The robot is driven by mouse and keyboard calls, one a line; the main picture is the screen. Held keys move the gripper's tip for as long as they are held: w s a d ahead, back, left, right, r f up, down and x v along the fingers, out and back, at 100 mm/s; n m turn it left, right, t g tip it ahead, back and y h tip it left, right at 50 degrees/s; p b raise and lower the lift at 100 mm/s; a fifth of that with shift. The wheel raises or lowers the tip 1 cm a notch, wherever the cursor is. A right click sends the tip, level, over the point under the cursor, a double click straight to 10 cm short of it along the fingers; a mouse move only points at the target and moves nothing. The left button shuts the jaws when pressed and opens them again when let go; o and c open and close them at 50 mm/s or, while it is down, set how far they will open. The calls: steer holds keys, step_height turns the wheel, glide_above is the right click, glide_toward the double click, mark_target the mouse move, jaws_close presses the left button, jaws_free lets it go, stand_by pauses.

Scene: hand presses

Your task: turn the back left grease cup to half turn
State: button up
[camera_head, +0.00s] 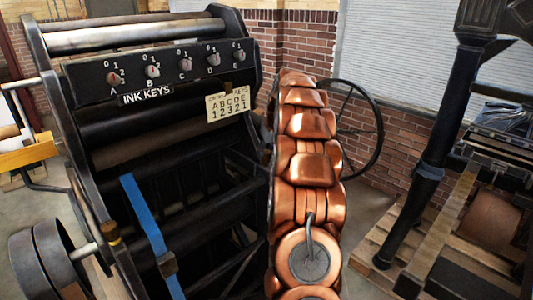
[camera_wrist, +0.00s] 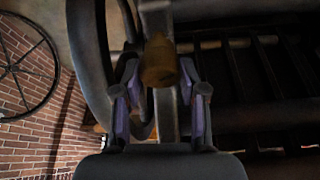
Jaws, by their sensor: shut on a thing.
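In the wrist view, a brass grease cup (camera_wrist: 158,62) sits on the dark frame of the press, between the fingers of my gripper (camera_wrist: 158,92). The purple-padded fingers are shut on the cup from both sides. No mark showing how far it is turned can be made out. In the head view my copper arm reaches along the press's right side, and my gripper and the held cup are hidden. Another brass grease cup (camera_head: 112,232) shows on the near left side of the press (camera_head: 100,190).
The ink key panel (camera_head: 165,70) and a letter-number card (camera_head: 228,104) are on the press. A spoked wheel (camera_head: 378,135) stands beyond my arm; a wheel also shows in the wrist view (camera_wrist: 22,70). Another press (camera_head: 425,170) stands on pallets at the right.

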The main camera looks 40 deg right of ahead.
steer(key=shift+m, duration=0.3)
steer(key=o, duration=1.1)
steer(key=v, duration=1.2)
steer(key=shift+a, duration=0.15)
